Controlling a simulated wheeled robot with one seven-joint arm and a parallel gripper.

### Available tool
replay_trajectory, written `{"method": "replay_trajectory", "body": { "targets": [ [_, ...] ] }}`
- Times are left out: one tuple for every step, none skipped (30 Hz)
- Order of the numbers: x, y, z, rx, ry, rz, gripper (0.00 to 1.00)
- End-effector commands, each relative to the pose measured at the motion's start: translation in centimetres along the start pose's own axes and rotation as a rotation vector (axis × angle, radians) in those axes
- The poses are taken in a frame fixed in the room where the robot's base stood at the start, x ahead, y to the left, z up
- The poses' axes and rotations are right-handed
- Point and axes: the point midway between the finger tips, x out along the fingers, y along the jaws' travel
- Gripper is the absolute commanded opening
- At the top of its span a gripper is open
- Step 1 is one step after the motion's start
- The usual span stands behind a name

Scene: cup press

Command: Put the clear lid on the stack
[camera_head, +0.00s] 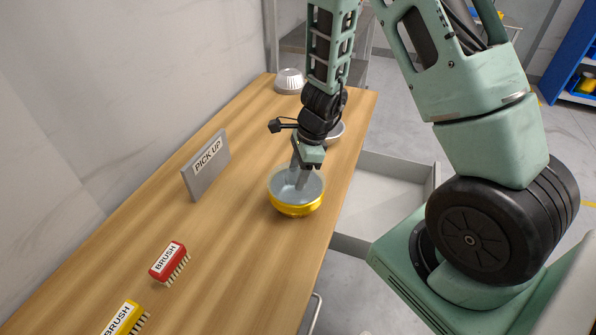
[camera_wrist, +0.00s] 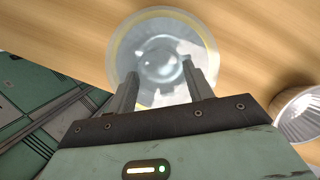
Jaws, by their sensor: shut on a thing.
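A yellow bowl-like stack (camera_head: 297,208) stands upright on the wooden table, near its right edge. The clear lid (camera_head: 281,184) shows as a pale, see-through round over the stack's top. In the wrist view the clear lid (camera_wrist: 158,50) lies ahead of the fingers, with a yellow ring showing through near its rim. My gripper (camera_head: 299,184) points down over the middle of the lid and is shut on it. The fingers hide part of the lid. I cannot tell whether the lid touches the stack's rim or hangs just above it.
A grey PICK UP sign (camera_head: 206,165) stands left of the stack. A red brush (camera_head: 169,261) and a yellow brush (camera_head: 124,318) lie nearer. A silver bowl (camera_head: 338,131) sits behind my gripper, and a white fluted cup (camera_head: 289,81) at the far end.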

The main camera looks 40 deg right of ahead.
Motion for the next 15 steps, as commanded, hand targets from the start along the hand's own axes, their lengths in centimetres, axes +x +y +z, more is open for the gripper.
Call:
{"method": "replay_trajectory", "body": {
  "targets": [
    [0.14, 0.00, -0.04, 0.000, 0.000, 0.000, 0.30],
    [0.26, 0.00, -0.08, 0.000, 0.000, 0.000, 0.30],
    [0.41, 0.00, -0.12, 0.000, 0.000, 0.000, 0.30],
    [0.49, 0.00, -0.15, 0.001, 0.000, 0.000, 0.30],
    [0.57, 0.00, -0.18, 0.001, 0.000, 0.000, 0.30],
    [0.68, 0.00, -0.21, 0.001, 0.000, 0.000, 0.30],
    [0.76, 0.00, -0.23, 0.001, 0.000, 0.000, 0.30],
    [0.84, 0.00, -0.26, 0.001, 0.000, 0.000, 0.30],
    [0.95, -0.01, -0.29, 0.001, 0.000, 0.000, 0.30],
    [1.03, 0.00, -0.31, 0.001, 0.000, 0.000, 0.30],
    [0.99, -0.01, -0.30, 0.001, 0.000, 0.000, 0.54],
    [0.88, -0.01, -0.26, 0.001, 0.000, 0.000, 0.65],
    [0.87, 0.00, -0.26, 0.001, 0.000, 0.000, 0.73],
    [0.87, 0.00, -0.26, 0.001, 0.000, 0.000, 0.73],
    [0.87, 0.00, -0.26, 0.001, 0.000, 0.000, 0.73]
  ]
}}
